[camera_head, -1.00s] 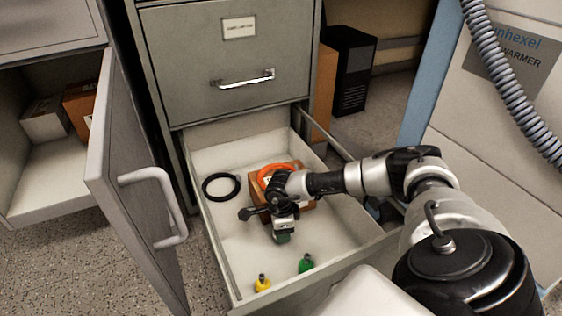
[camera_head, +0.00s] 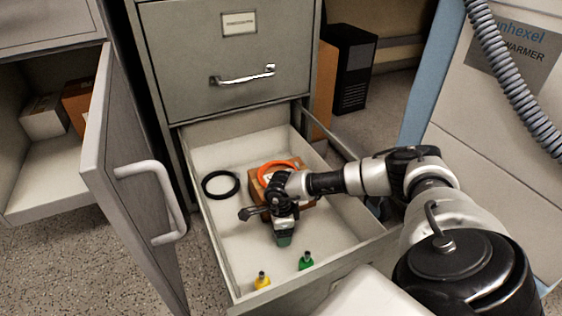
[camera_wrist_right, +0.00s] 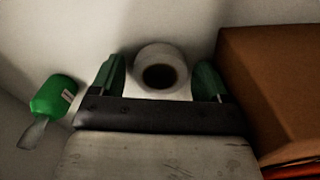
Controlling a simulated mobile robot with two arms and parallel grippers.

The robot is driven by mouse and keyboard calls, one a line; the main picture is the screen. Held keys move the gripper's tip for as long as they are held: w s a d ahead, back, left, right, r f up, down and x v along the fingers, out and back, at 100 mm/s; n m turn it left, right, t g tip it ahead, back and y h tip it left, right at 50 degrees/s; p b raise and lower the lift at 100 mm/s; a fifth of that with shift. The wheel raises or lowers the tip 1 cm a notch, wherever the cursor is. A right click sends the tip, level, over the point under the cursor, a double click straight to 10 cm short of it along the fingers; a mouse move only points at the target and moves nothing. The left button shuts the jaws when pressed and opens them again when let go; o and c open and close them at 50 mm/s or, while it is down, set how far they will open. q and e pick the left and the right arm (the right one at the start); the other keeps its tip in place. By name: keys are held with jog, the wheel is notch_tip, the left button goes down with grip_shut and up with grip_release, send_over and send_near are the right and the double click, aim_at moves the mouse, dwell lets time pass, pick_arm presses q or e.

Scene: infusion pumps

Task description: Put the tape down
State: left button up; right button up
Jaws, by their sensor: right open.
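A white roll of tape (camera_wrist_right: 160,72) with a dark core shows in the right wrist view, between the green fingertips of my right gripper (camera_wrist_right: 158,84). The fingers are open, one on each side of the roll. I cannot tell whether either finger touches it. In the head view my right gripper (camera_head: 284,240) points down inside the open drawer (camera_head: 225,252), low near its white floor. The tape is hidden there behind the gripper. My left gripper is not in view.
A brown box (camera_wrist_right: 272,85) with an orange ring (camera_head: 268,170) on it stands beside the gripper. A black ring (camera_head: 221,184), a green bottle (camera_head: 306,262) and a yellow bottle (camera_head: 262,281) are in the drawer. A cabinet door (camera_head: 135,190) stands open at left.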

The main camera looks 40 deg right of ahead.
notch_tip(320, 180, up, 12)
jog(key=p, duration=0.9)
